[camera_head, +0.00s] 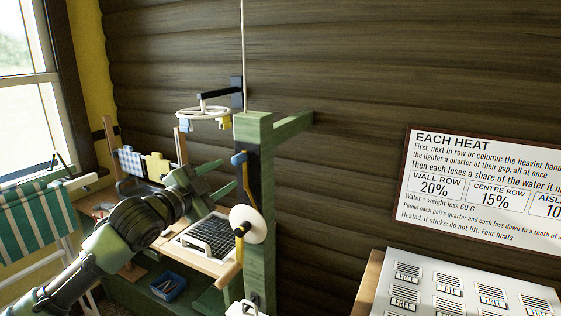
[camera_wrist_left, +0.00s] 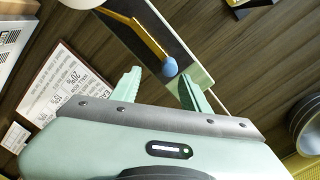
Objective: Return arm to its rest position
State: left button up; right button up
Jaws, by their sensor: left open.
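My left arm (camera_head: 110,240) reaches in from the lower left of the head view. Its gripper (camera_head: 228,178) is beside the green post (camera_head: 262,150). In the left wrist view the two pale green fingers (camera_wrist_left: 160,90) are spread apart, with nothing held between them. Beyond them is a yellow lever (camera_wrist_left: 142,36) with a blue knob (camera_wrist_left: 169,67). The blue knob (camera_head: 240,158) shows near the post's upper part in the head view, above a white disc (camera_head: 247,224). The knob looks apart from the fingers. My right gripper is in neither view.
A black grid tray (camera_head: 207,240) sits on the wooden bench below the gripper. A blue bin (camera_head: 167,287) is lower down. A white round rack (camera_head: 203,113) hangs above. A striped cloth (camera_head: 35,225) is at left. A pale board with slots (camera_head: 460,290) is at lower right.

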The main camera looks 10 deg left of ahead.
pick_arm(q)
jog(key=s+d+f+n+g+y, duration=0.1)
jog(key=s+d+f+g, duration=0.2)
jog(key=f, duration=0.5)
jog(key=s+d+f+n, duration=0.2)
jog(key=s+f, duration=0.3)
jog(key=f, duration=0.3)
jog(key=s+d+f+n+g+y, duration=0.1)
jog(key=s+d+f+g, duration=0.15)
jog(key=s+f, duration=0.4)
jog(key=s+a+f+n+g+y, duration=0.1)
jog(key=s+a+f+n+g, duration=0.15)
jog(key=s+f, duration=0.5)
jog(key=s+a+f+n+g+y, duration=0.1)
jog(key=s+f+n+g+y, duration=0.2)
jog(key=s, duration=0.8)
jog(key=s+a+f+n+g, duration=0.2)
jog(key=s+f+n, duration=0.1)
jog(key=s+f, duration=0.55)
jog(key=s+f+g+b, duration=0.1)
jog(key=s+f+g, duration=0.15)
jog(key=f, duration=2.35)
jog(key=s+a+f+b, duration=0.1)
jog(key=s+a+f, duration=0.2)
jog(key=s+f, duration=1.4)
jog(key=shift+s+f, duration=0.35)
jog(key=shift+s, duration=0.05)
jog(key=shift+m, duration=0.25)
